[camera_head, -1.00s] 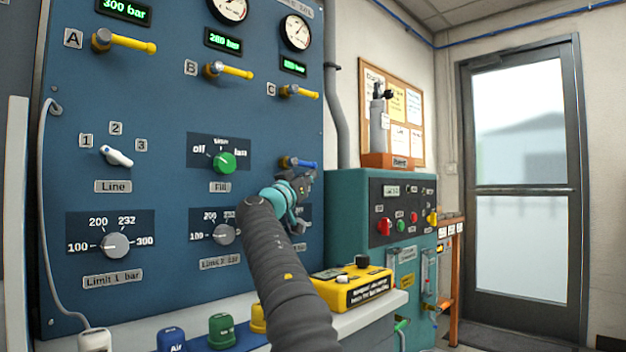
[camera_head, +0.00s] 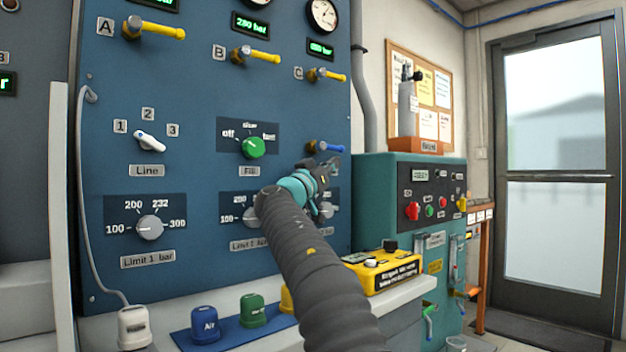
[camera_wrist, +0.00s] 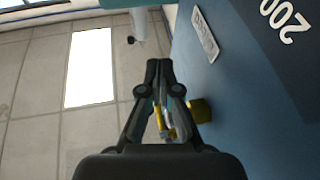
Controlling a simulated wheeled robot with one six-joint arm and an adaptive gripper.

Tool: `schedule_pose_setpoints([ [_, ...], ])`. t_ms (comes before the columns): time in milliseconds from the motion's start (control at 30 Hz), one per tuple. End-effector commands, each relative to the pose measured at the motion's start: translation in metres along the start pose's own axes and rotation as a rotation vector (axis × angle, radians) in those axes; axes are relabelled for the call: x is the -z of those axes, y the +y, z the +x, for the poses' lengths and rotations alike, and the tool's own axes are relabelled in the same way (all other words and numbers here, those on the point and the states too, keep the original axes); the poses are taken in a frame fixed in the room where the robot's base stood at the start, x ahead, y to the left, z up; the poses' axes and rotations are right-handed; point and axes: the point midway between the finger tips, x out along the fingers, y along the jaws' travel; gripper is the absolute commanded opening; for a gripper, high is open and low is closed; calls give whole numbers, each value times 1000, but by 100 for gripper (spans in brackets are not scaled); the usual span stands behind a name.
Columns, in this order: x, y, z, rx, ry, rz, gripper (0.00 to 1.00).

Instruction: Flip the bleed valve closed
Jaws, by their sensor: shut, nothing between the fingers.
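The bleed valve (camera_head: 325,147) has a brass body and a blue lever pointing right, on the lower right of the blue panel. My gripper (camera_head: 329,168) is shut and empty, just below and in front of the lever in the head view. I cannot tell whether it touches the lever. In the wrist view my gripper's fingertips (camera_wrist: 158,66) are together, and a brass piece (camera_wrist: 200,110) sits on the panel just right of the fingers. A partly hidden label (camera_wrist: 205,33) is on the panel. The lever is not clear in the wrist view.
Yellow-handled valves (camera_head: 155,29) line the panel above. A green knob (camera_head: 252,148) is left of the bleed valve, and a grey limit knob sits behind my arm. A yellow box (camera_head: 385,270) stands on the ledge below. A teal cabinet (camera_head: 375,190) stands to the right.

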Motion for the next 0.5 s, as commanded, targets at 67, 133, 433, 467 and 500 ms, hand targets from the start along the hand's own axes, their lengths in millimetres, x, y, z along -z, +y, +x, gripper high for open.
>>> schedule_pose_setpoints([
  [67,1,0,-10,3,-1,-1,0],
  [133,0,0,-18,2,0,-1,0],
  [433,1,0,-61,3,0,0,0],
  [467,0,0,-65,3,0,0,0],
  [500,0,0,-70,3,0,0,0],
])
